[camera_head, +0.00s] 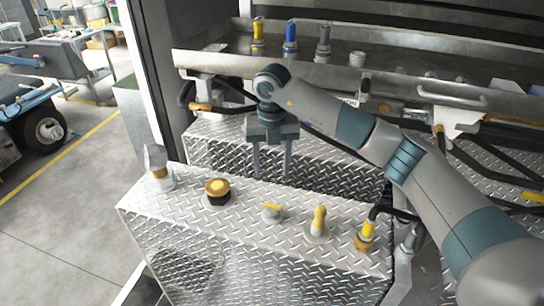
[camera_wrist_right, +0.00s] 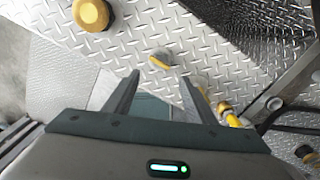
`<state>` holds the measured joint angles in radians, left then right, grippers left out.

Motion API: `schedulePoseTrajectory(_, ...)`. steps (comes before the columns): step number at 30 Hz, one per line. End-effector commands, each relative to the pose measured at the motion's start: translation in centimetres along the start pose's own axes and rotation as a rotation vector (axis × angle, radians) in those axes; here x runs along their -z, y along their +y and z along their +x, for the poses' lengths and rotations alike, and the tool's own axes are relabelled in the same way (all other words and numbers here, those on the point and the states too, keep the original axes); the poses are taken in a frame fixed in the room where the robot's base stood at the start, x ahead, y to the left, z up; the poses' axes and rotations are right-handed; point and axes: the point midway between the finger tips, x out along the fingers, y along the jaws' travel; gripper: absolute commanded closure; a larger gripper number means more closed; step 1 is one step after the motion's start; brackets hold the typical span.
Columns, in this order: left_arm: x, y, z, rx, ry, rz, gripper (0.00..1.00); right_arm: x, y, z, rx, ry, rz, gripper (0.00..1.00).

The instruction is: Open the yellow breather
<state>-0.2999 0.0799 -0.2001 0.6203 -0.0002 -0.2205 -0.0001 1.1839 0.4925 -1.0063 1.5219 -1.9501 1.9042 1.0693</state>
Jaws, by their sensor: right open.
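Several yellow-topped fittings stand on the diamond-plate tank top. A round yellow cap on a black base (camera_head: 217,191) is left of the middle; it also shows at the top left of the right wrist view (camera_wrist_right: 91,14). A small yellow lever (camera_head: 273,208) on a grey base is right of it, and a yellow knob (camera_head: 319,219) stands further right. The pictures do not settle which is the breather. My right gripper (camera_head: 272,174) points down, open and empty, above and behind the lever, apart from all fittings. In the right wrist view the lever (camera_wrist_right: 159,62) shows just beyond the fingertips.
A yellow fitting with a black hose (camera_head: 365,233) is at the tank's right end. A grey-topped breather-like fitting (camera_head: 157,166) stands at its left end. A metal tray (camera_head: 380,75) with coloured nozzles lies behind. Open floor (camera_head: 60,230) is at left.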

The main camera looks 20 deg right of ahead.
Motion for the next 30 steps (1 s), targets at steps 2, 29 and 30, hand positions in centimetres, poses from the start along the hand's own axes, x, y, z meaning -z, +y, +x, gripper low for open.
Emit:
schedulePoseTrajectory(2,0.1,0.0,-0.7,0.0,0.0,0.0,0.69,0.1,0.0,1.0,0.001,0.005,0.0,0.49)
schedulePoseTrajectory(29,0.5,0.0,-5.0,-0.001,0.001,-0.001,0.69,0.1,0.0,13.9,0.0,0.002,0.0,0.49)
schedulePoseTrajectory(30,0.5,0.0,-5.0,-0.001,0.001,0.0,0.69,0.1,0.0,14.1,0.0,0.002,-0.001,0.49)
